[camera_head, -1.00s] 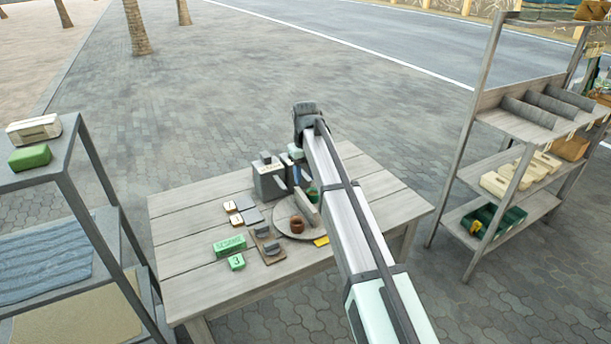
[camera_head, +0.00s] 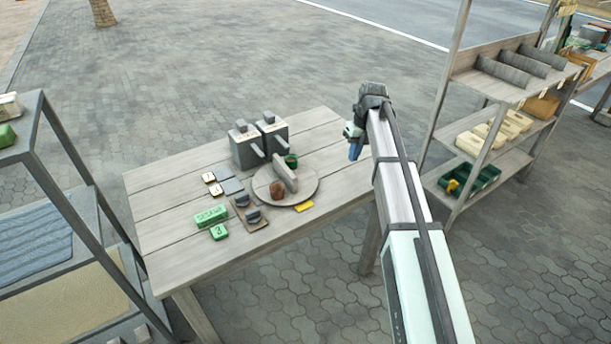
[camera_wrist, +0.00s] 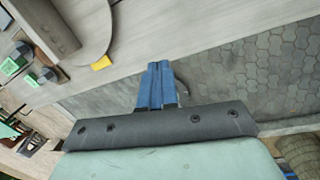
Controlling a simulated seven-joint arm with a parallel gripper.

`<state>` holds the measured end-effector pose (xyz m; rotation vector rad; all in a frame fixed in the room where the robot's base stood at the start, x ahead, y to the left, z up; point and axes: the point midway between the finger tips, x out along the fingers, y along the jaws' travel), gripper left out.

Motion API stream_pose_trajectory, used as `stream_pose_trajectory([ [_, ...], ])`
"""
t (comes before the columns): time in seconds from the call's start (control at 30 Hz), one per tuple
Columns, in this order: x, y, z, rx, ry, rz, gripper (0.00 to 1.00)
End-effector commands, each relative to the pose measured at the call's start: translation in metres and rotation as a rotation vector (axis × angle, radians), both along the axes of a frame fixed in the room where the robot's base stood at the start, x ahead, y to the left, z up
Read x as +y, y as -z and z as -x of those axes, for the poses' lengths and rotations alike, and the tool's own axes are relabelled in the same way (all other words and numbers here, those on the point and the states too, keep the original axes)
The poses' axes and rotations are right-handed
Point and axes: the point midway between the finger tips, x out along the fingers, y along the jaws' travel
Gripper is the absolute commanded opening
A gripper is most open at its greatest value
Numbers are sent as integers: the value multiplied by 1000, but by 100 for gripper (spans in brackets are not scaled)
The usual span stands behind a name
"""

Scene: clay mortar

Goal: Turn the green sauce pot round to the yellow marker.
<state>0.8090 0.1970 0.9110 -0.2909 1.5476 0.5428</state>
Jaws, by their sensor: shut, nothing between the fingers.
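The green sauce pot (camera_head: 291,161) sits on the far side of a round grey turntable (camera_head: 309,186) on the wooden table. An upright bar (camera_head: 285,174) stands across the turntable's middle. A brown pot (camera_head: 277,192) is on its near side. The yellow marker (camera_head: 304,207) lies on the table by the turntable's near right edge, and it also shows in the wrist view (camera_wrist: 101,63). My gripper (camera_head: 355,152) is right of the turntable, off the table's right edge. Its blue fingers (camera_wrist: 160,66) are shut and empty. The green pot is not in the wrist view.
Two grey dispensers (camera_head: 245,149) with levers stand behind the turntable. Left of it are small tiles, two dark-handled blocks (camera_head: 252,217) and green signs (camera_head: 211,215). A shelf rack (camera_head: 490,140) stands at the right, another shelf (camera_head: 50,240) at the left.

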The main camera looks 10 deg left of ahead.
Motion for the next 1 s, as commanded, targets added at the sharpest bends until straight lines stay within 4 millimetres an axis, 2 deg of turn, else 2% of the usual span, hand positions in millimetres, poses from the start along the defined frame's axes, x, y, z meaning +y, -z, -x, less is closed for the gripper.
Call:
stream_pose_trajectory([
  [0.37,-5,4,17,-75,-365,-152,0],
  [0.67,12,2,33,-242,-883,-291,0],
  [1.0,31,-6,42,-505,-1485,-382,0],
])
